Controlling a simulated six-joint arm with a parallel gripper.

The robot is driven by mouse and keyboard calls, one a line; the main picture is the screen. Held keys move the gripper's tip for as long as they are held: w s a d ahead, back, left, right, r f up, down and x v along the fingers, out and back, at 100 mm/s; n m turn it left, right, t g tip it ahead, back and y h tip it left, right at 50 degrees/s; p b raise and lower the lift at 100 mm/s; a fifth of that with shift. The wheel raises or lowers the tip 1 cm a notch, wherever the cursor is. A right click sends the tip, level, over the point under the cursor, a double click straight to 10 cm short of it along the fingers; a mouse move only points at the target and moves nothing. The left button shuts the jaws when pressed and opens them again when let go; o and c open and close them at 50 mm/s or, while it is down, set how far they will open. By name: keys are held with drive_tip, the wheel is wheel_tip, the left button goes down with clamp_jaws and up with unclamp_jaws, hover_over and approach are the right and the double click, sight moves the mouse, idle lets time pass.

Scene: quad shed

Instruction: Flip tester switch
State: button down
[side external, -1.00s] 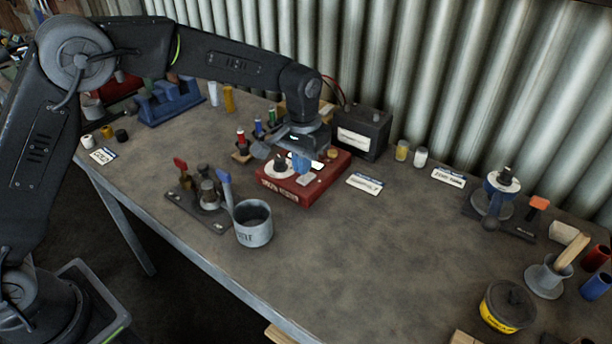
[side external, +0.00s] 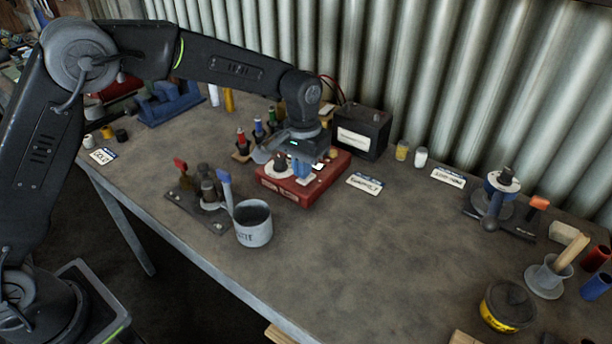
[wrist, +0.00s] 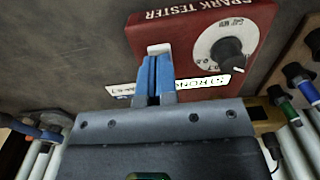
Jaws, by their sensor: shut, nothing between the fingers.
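The red spark tester box (side external: 288,189) stands on the bench under my gripper (side external: 302,176). In the wrist view the tester (wrist: 187,30) shows a white round dial with a black knob (wrist: 228,50) and a pale switch piece (wrist: 159,48) near its edge. My gripper's blue fingers (wrist: 154,62) are shut with nothing between them. Their tips are right at the pale switch piece; I cannot tell whether they touch it. The fingers hide part of the switch area, so its position cannot be read.
A dark battery box (side external: 363,130) stands behind the tester. A grey cup (side external: 253,225) and a plate with red and blue levers (side external: 201,200) stand in front and left. Small coloured-top holders (side external: 242,146) are close behind.

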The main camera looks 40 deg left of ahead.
drive_tip(key=shift+f, duration=0.85)
idle(0.3)
drive_tip(key=shift+r, duration=3.55)
drive_tip(key=shift+s+a+r, duration=0.15)
drive_tip(key=shift+s+r, duration=0.05)
drive_tip(key=shift+r, duration=0.15)
drive_tip(key=s+a+r+t, duration=0.2)
drive_tip(key=s+a+r, duration=0.25)
drive_tip(key=s, duration=0.55)
drive_tip(key=s+a+r+t, duration=0.2)
drive_tip(key=s+a+r, duration=0.3)
drive_tip(key=s, duration=0.4)
drive_tip(key=s+a+f+t, duration=0.1)
drive_tip(key=s+f, duration=0.1)
drive_tip(key=s, duration=0.7)
drive_tip(key=shift+s+t, duration=0.15)
drive_tip(key=shift+t, duration=0.15)
